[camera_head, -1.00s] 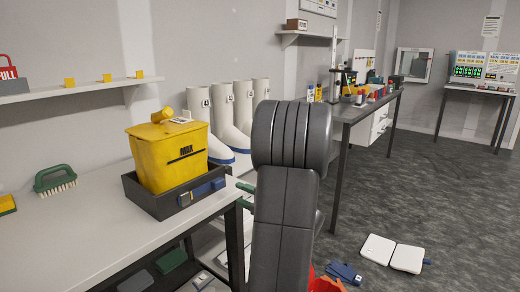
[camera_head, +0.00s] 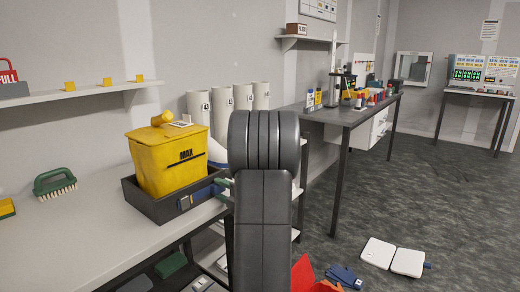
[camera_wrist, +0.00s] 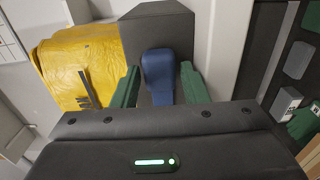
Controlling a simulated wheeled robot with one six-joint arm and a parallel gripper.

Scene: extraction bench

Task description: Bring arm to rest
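My arm rises in the middle of the head view, its dark links hiding part of the bench's right end. My gripper (camera_wrist: 158,88) shows in the wrist view with two green fingers spread apart. A blue piece (camera_wrist: 158,72) lies between the fingers, with visible gaps on both sides. In the head view, the green fingers (camera_head: 225,188) show in part beside the right end of the dark tray (camera_head: 150,205), close to its blue pieces (camera_head: 205,192). Whether they touch anything there I cannot tell.
A yellow MAX bin (camera_head: 165,170) stands in the tray on the bench (camera_head: 85,240). A green brush (camera_head: 55,183) lies to the left. White pads (camera_head: 393,256), a blue item (camera_head: 344,275) and a red item (camera_head: 305,275) lie at lower right.

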